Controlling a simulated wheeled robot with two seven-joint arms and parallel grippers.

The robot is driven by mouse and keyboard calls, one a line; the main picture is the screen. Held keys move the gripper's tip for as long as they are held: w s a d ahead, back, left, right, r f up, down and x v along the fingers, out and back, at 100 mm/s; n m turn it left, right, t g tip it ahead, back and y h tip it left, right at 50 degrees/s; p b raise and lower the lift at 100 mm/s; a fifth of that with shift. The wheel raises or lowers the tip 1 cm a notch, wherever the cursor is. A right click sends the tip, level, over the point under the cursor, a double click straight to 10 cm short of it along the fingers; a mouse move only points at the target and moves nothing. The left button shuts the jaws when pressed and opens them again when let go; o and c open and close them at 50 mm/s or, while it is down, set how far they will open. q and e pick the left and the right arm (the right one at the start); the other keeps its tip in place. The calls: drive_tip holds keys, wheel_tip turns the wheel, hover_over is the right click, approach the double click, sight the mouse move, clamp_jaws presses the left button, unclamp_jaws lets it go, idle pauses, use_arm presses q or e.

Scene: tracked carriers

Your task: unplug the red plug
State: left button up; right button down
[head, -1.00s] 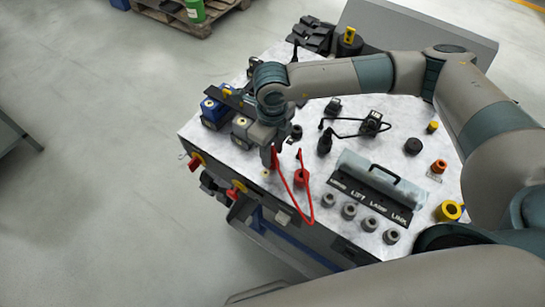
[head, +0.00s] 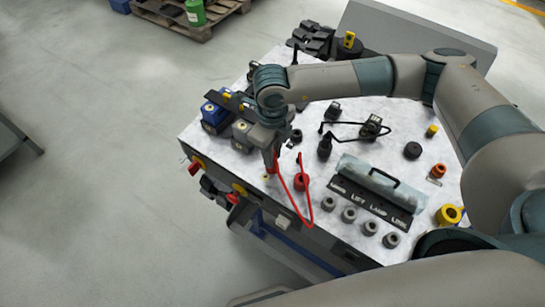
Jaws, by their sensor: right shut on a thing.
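My right gripper (head: 271,163) points down near the front left edge of the white worktop and is shut on the red plug (head: 271,169). Only a little red shows at its fingertips, so most of the plug is hidden. I cannot tell whether the plug's tip is in a socket or clear of it. My left gripper is not in view.
Blue (head: 213,116) and grey (head: 241,137) blocks stand left of the gripper. A black labelled rack (head: 370,200) with a handle, several grey round sockets, a black cable with connectors (head: 371,126) and a yellow ring (head: 449,214) lie to the right.

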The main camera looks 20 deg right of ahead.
drive_tip(key=shift+r, duration=0.4)
drive_tip(key=shift+r, duration=0.25)
drive_tip(key=shift+r+p, duration=0.25)
drive_tip(key=shift+p, duration=0.1)
drive_tip(key=shift+r, duration=0.1)
drive_tip(key=shift+r, duration=0.1)
drive_tip(key=shift+r+p, duration=0.45)
drive_tip(key=shift+r, duration=1.25)
drive_tip(key=c, duration=2.5)
unclamp_jaws()
clamp_jaws()
